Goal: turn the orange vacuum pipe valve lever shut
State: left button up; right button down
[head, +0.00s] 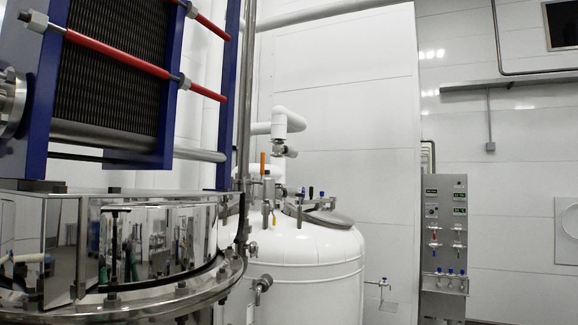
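The orange valve lever (262,163) is small and far off in the head view. It stands upright on metal fittings at the top of the white tank (315,258), left of the middle of the picture. White pipework (288,124) rises just behind and above it. Neither of my grippers shows in the head view, and nothing is touching the lever.
A polished steel vessel (165,240) with a wide flange fills the lower left. Above it stands a blue-framed plate unit (105,75) with red rods. A grey control panel (443,235) is on the right wall. A small tap (381,284) sticks out right of the tank.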

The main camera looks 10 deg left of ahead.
aim_at(262, 169)
jog(key=i+l+z, duration=0.15)
jog(key=i+l, duration=0.4)
jog(key=i+l+z, duration=0.15)
jog(key=i+l, duration=0.3)
jog(key=i, duration=0.15)
jog(key=i+l+z, duration=0.2)
jog(key=i+l, duration=0.25)
jog(key=i, duration=0.15)
